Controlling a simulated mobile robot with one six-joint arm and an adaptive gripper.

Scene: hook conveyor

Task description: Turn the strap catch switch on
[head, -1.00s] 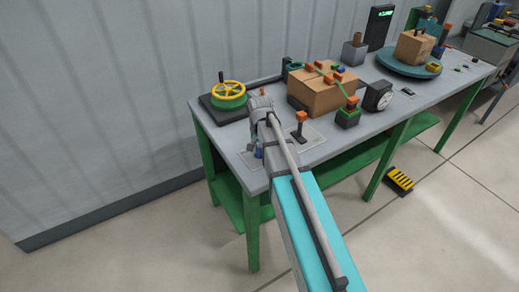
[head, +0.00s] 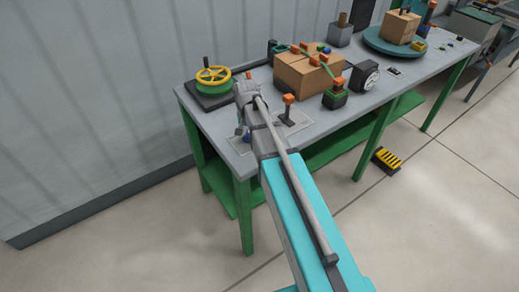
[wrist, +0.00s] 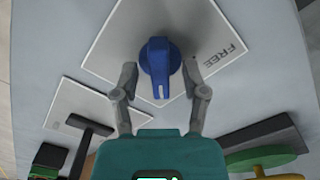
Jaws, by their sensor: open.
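The likely strap catch switch is a blue rotary knob (wrist: 160,68) on a pale plate (wrist: 112,48) in the wrist view. Its white pointer mark faces down in that picture, toward my palm. The word FREE (wrist: 224,54) is printed right of the knob; no other label is readable. My gripper (wrist: 160,72) is open, with one finger on each side of the knob. A small gap seems to show on both sides, but contact is hard to judge. In the head view my gripper (head: 243,126) is over the bench's near left corner, mostly hiding the knob (head: 246,136).
An orange-topped lever (head: 288,99) stands on its own plate just right of my gripper. A yellow handwheel (head: 214,76) is behind it. The bench top's front left strip (head: 208,124) is bare.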

